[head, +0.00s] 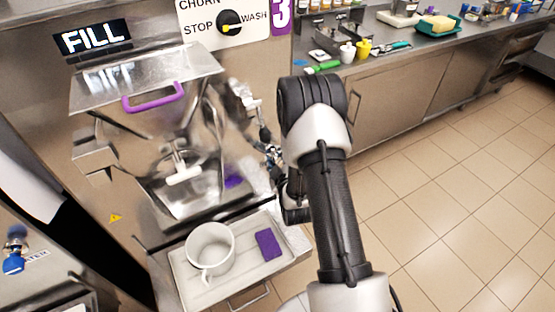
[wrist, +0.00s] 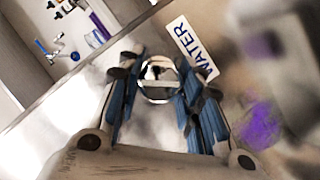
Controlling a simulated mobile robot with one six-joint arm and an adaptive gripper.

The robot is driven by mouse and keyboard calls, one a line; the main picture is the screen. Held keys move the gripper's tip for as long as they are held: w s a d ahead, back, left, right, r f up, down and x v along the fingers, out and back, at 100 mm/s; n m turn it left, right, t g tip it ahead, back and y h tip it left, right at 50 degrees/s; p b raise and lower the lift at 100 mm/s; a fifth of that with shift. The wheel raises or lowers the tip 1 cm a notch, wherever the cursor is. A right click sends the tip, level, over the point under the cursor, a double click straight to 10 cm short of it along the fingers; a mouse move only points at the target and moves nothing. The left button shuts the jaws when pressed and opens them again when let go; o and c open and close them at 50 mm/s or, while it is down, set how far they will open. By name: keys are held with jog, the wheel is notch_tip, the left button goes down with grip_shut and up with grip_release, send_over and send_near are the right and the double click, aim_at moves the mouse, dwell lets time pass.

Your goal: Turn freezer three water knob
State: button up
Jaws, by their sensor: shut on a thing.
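In the wrist view the water knob (wrist: 156,94), round and silvery with a pale bar across it, sits between the fingers of my gripper (wrist: 159,76). The fingers are shut on it from both sides and hide its edges. A white WATER label (wrist: 192,47) is just beyond the right finger. The knob cannot be made out there.
The freezer's steel lid with a purple handle (head: 154,98) is left of my gripper. A tray (head: 183,292) with a white pitcher (head: 210,248) and purple sponge (head: 268,244) is below. A counter (head: 470,52) runs behind at right. The tiled floor at right is clear.

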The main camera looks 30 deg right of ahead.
jog(key=shift+n+t+h, duration=0.3)
jog(key=shift+n+h, duration=0.1)
jog(key=shift+n, duration=0.2)
jog(key=o, duration=1.1)
jog(key=shift+c, duration=0.2)
jog(key=v, duration=1.2)
jog(key=shift+a, duration=0.1)
